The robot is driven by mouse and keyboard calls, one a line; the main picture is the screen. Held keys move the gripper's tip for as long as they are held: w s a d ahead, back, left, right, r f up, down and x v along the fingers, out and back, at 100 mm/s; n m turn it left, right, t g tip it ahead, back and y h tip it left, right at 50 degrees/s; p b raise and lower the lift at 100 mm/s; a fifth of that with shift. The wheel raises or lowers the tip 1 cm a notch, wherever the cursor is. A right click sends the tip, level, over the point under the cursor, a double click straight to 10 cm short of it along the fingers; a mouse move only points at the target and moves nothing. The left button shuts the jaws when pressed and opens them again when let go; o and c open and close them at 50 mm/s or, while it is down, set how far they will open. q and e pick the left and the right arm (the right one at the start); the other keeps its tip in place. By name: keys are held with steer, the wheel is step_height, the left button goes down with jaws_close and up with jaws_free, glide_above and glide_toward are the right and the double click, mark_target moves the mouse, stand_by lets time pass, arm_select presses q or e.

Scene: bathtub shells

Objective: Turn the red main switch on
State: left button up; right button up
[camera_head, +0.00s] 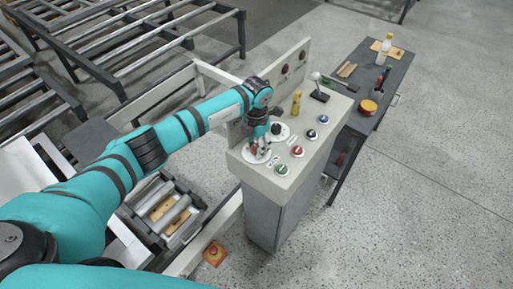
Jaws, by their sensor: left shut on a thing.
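The red main switch (254,150) sits on a round white plate at the left front corner of the control console's top (247,172). Only a little red shows, because my left gripper (259,146) covers most of it. My left gripper points down from above and is shut on the switch. The switch's exact angle is hidden. My right gripper is not in view.
Close by on the console are a black knob (277,129), a red button (297,151), a green button (281,169), a blue button (323,119), a yellow part (296,102) and a joystick (317,83). A grey side table (387,88) stands behind right. Open floor lies right.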

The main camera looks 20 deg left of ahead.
mark_target(256, 146)
arm_select(q)
steer(key=m+b, duration=0.7)
steer(key=b, duration=0.2)
steer(key=m+b, duration=0.4)
steer(key=shift+f+m+b, duration=0.25)
steer(key=shift+m+b, duration=0.05)
steer(key=shift+r+m+b, duration=0.1)
steer(key=shift+m+b, duration=0.9)
steer(key=shift+m, duration=0.2)
steer(key=shift+r+m+b, duration=0.15)
steer(key=shift+m+b, duration=0.6)
steer(key=shift+m, duration=0.35)
steer(key=o, duration=1.1)
steer(key=shift+o, duration=0.2)
step_height(256, 146, up, 12)
